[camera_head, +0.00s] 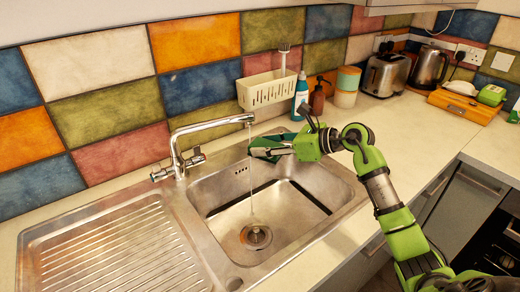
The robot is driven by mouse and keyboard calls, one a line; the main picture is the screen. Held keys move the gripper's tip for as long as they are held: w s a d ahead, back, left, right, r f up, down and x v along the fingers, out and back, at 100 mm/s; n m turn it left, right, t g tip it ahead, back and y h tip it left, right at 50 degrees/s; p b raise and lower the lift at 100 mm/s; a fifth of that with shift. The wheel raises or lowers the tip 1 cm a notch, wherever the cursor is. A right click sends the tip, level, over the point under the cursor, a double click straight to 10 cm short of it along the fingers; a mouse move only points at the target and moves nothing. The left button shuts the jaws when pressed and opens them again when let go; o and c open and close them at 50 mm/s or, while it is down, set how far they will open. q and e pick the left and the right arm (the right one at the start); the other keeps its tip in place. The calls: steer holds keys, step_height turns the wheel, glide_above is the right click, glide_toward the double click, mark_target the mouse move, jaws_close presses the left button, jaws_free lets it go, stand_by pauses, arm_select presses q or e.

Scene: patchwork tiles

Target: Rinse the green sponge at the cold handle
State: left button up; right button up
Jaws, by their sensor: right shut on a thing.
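My right gripper (268,149) reaches in from the right over the back of the sink. It is shut on the green sponge (264,144), which shows only in part between the dark fingers. The tap (212,124) is running, and a thin stream of water falls beside the fingertips to the drain. I cannot tell whether the stream touches the sponge. One tap handle (196,156) is at the right of the tap base and another (159,174) at the left; no hot or cold mark is readable. My left gripper is not in view.
The steel sink basin (225,190) is empty, with a ribbed drainboard (110,245) at left. Behind stand a cream rack (266,92) with a brush, a blue bottle (301,92), a brown bottle (317,100) and a canister (346,88). A toaster (385,75) and kettle (430,66) are back right.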

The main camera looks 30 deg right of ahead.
steer(key=s+b, duration=0.1)
steer(key=s, duration=0.5)
steer(key=shift+s, duration=0.4)
stand_by(1.2)
steer(key=s+r, duration=0.4)
steer(key=s, duration=0.1)
steer(key=shift+p, duration=0.3)
stand_by(0.3)
